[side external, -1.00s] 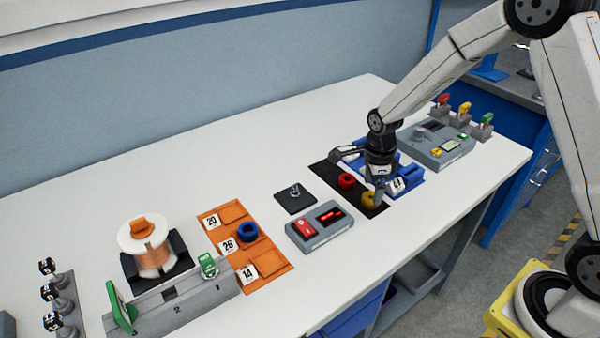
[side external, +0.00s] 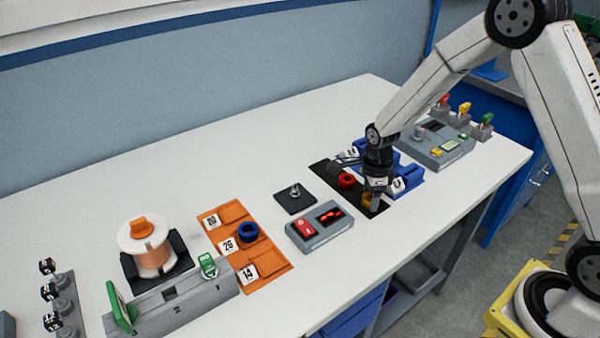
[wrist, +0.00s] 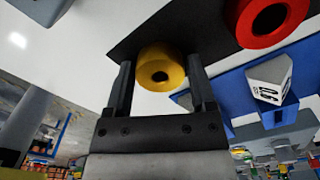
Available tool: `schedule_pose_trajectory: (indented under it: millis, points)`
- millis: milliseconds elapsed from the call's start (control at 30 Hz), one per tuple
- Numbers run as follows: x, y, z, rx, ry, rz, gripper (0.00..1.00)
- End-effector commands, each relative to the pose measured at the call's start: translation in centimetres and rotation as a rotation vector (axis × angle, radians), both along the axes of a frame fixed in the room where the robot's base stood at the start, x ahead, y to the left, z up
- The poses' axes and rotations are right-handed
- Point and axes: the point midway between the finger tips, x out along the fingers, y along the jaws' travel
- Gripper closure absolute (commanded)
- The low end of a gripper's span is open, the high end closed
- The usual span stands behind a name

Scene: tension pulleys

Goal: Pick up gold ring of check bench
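The gold ring (wrist: 160,70) is between the two fingers of my gripper (wrist: 159,64) in the wrist view. The fingers are open, with a narrow gap on each side of the ring. In the side view the ring (side external: 367,201) sits on the black mat (side external: 325,171) and is partly hidden by my gripper (side external: 373,204), which points down over it. The red ring (side external: 347,180) lies on the same mat, behind and left of the gold one; it also shows in the wrist view (wrist: 268,18).
Blue holders (side external: 410,178) with number labels stand close to the right of the mat. A grey box with a red display (side external: 320,227) is to the left. An orange tray (side external: 268,268) holds a blue ring (side external: 248,232).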

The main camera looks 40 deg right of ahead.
Motion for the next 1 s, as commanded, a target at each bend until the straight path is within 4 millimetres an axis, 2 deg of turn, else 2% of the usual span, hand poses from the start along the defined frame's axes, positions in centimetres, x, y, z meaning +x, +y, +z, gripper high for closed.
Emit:
schedule_pose_trajectory:
  millis: [33, 200, 667, 1000]
  points:
    - [0.0, 0.0, 0.0, 0.0, 0.0, 0.0, 0.47]
    - [0.0, 0.0, 0.0, 0.0, 0.0, 0.0, 1.0]
    - [0.0, 0.0, 0.6, 0.0, -0.001, 0.0, 1.0]
    - [-0.4, 0.0, 3.6, 0.0, -0.001, 0.0, 1.0]
